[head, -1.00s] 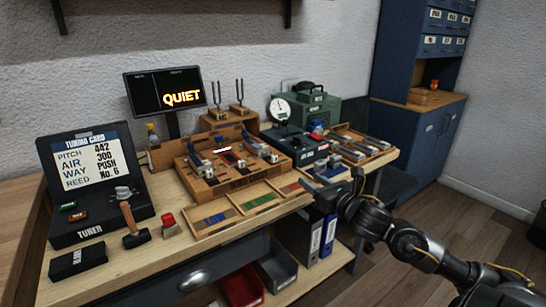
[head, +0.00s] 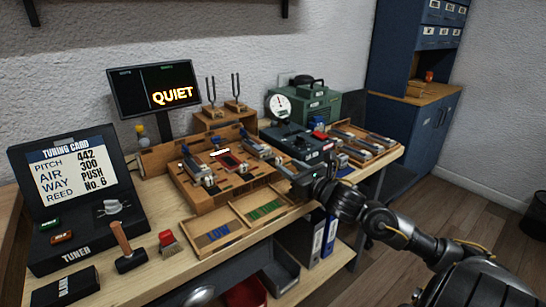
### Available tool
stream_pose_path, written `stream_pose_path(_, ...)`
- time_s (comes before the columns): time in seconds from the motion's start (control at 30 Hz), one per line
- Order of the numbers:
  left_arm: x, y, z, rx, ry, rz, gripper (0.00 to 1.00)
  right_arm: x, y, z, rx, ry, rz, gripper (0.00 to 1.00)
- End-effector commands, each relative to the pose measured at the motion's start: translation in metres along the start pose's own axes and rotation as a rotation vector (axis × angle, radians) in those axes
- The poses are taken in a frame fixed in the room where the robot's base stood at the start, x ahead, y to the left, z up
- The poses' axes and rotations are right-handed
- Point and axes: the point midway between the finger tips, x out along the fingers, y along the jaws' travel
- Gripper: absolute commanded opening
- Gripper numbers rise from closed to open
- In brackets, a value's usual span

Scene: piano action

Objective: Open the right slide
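A wooden fixture (head: 205,197) stands on the bench with several blue-and-metal slide pieces on it. The right slide piece (head: 257,148) lies toward its back right, and a left one (head: 200,172) toward its left. A red piece (head: 230,161) lies between them. I cannot tell how far any slide is drawn. My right gripper (head: 292,173) is at the fixture's right front corner, with its fingers pointing left and the arm coming from the right. Its finger gap is too small and dark to read, and contact with the fixture is unclear. My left gripper is out of view.
A shallow tray (head: 234,222) with LOW and green-marked compartments lies in front. A dark box with a gauge (head: 280,104) and a parts tray (head: 372,146) stand right. The screen (head: 155,88) reads QUIET.

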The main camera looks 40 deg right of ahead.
Motion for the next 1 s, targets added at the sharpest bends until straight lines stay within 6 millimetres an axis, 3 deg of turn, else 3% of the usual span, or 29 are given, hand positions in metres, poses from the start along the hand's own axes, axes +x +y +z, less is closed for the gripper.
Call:
stream_pose_path(0.3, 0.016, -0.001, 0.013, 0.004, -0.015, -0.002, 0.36, 0.054, 0.001, 0.003, 0.004, -0.004, 0.001, 0.4)
stream_pose_path(0.5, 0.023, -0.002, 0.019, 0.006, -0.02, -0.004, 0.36, 0.075, 0.002, 0.002, 0.003, -0.002, 0.002, 0.4)
stream_pose_path(0.87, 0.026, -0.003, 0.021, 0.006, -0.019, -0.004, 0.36, 0.08, 0.002, 0.001, 0.001, -0.001, 0.004, 0.4)
stream_pose_path(1.0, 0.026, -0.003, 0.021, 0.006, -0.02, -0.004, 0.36, 0.08, 0.002, 0.001, 0.001, -0.001, 0.004, 0.26)
